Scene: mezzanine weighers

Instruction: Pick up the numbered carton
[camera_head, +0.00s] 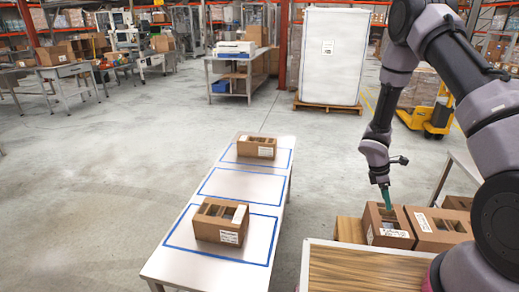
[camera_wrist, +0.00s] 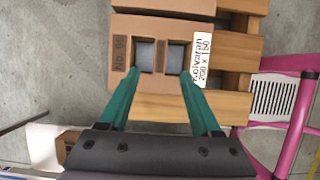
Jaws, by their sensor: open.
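A brown carton (camera_head: 376,232) with window openings in its top stands below my gripper (camera_head: 387,201) at the right. In the wrist view the carton (camera_wrist: 151,26) shows dark print, seemingly "No." with a number I cannot read surely, and a white label with "Koivaran 200 x 150". My gripper (camera_wrist: 157,78) is open, its two green fingers apart over the carton's top near its two openings. I cannot tell whether the fingertips touch it. Nothing is held.
More cartons (camera_head: 438,241) stand close to the right on wooden slats (camera_wrist: 238,106). A white table (camera_head: 190,262) with blue outlined areas bears a near carton (camera_head: 210,232) and a far carton (camera_head: 256,147). A wood-topped surface (camera_head: 360,272) lies in front. A pink frame (camera_wrist: 291,140) stands right in the wrist view.

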